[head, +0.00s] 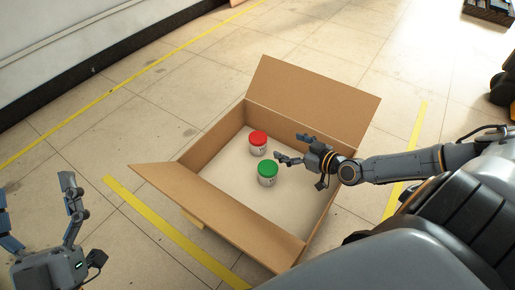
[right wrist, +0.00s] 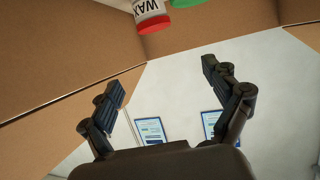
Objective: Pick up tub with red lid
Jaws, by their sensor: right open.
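The tub with the red lid (head: 258,144) stands upright in an open cardboard box (head: 210,153). A similar tub with a green lid (head: 267,175) stands nearer, slightly right of it. My right gripper (head: 289,148) is open and empty, to the right of both tubs over the box. In the right wrist view the gripper (right wrist: 163,78) has its fingers wide apart. The red-lid tub (right wrist: 152,20), marked WAX, shows at the top edge beyond the fingers, partly cut off. My left gripper (head: 36,190) is open and empty at the lower left, outside the box.
The box's far flap (head: 315,98) and near-left flap (head: 215,205) stick outward. Its walls surround the tubs. The green-lid tub is close to the red-lid one.

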